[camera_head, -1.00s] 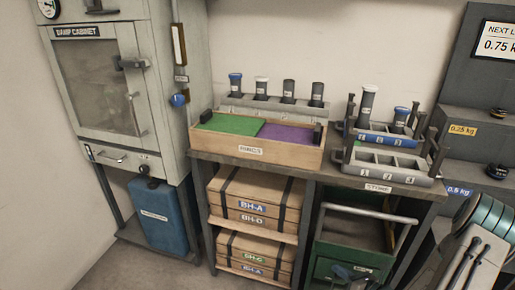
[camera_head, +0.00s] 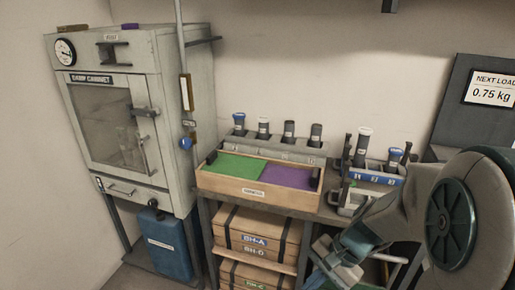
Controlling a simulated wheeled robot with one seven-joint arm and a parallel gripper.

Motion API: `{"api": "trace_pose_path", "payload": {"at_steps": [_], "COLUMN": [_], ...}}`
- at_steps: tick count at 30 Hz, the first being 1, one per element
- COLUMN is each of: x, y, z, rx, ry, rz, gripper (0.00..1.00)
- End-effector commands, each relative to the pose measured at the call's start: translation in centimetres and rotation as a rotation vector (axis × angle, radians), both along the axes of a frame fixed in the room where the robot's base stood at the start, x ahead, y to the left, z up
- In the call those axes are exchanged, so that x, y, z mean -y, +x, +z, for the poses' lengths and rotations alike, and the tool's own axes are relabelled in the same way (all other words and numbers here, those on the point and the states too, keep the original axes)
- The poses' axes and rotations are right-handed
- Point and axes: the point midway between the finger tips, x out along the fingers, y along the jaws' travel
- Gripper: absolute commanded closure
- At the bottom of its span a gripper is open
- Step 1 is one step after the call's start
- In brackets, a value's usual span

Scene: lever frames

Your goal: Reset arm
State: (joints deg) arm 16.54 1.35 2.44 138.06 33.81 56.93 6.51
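My arm shows large at the lower right of the head view, its joints and links in front of the bench's right end. My gripper cannot be made out; the arm's end is not clearly shown. The damp cabinet (camera_head: 105,130) stands at the left with its glass door shut. A wooden tray (camera_head: 228,188) with a green and a purple section sits on the bench. Behind it a grey rack (camera_head: 270,150) holds several dark tubes with blue, white and dark tops.
A blue container (camera_head: 160,243) stands under the cabinet. Wooden boxes (camera_head: 255,240) sit on the shelf below the bench. A dark panel with a "0.75 kg" sign (camera_head: 492,92) stands at the right. A vertical rail (camera_head: 181,60) runs beside the cabinet.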

Motion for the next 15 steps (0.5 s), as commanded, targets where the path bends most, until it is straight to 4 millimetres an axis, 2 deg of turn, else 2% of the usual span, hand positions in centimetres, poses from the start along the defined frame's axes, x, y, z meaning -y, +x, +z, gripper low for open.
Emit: {"api": "trace_pose_path", "payload": {"at_steps": [1, 6, 12, 15], "x": [-0.1, 0.6, 1.8, 2.3], "y": [-0.7, -2.7, -4.1, -4.5], "z": [2.3, 7.0, 11.9, 13.4], "rx": [0.049, 0.206, 0.377, 0.434], "ry": [-0.055, -0.246, -0.444, -0.511], "rz": [0.073, 0.313, 0.539, 0.61], "gripper": [1.0, 1.0, 1.0, 1.0]}}
